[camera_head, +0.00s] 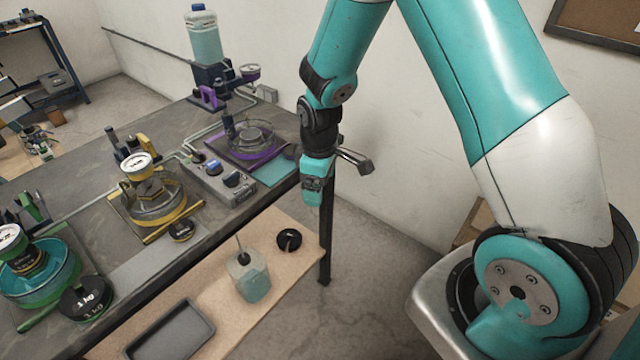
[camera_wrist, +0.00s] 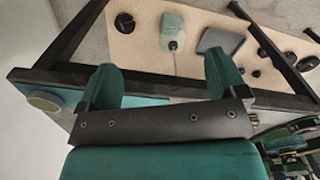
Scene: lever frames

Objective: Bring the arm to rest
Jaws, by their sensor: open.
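My arm rises on the right in the head view and bends over so that its far end hangs down at the picture's middle. My gripper (camera_head: 313,195) is there, beside the right end of the grey workbench (camera_head: 95,215). In the wrist view my gripper (camera_wrist: 164,78) shows two teal fingers standing well apart. Nothing is between the fingers. The bench edge and a wooden lower shelf (camera_wrist: 120,50) lie beyond them. In the head view the fingertips are small and partly hard to make out.
The bench holds a purple-ringed device (camera_head: 250,140), a yellow-framed device (camera_head: 152,203), a control box (camera_head: 218,183) and a teal-ringed device (camera_head: 40,275). A pale canister (camera_head: 250,278) and a grey tray (camera_head: 170,330) are on the lower shelf. A dark bench leg (camera_head: 325,240) stands below my gripper.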

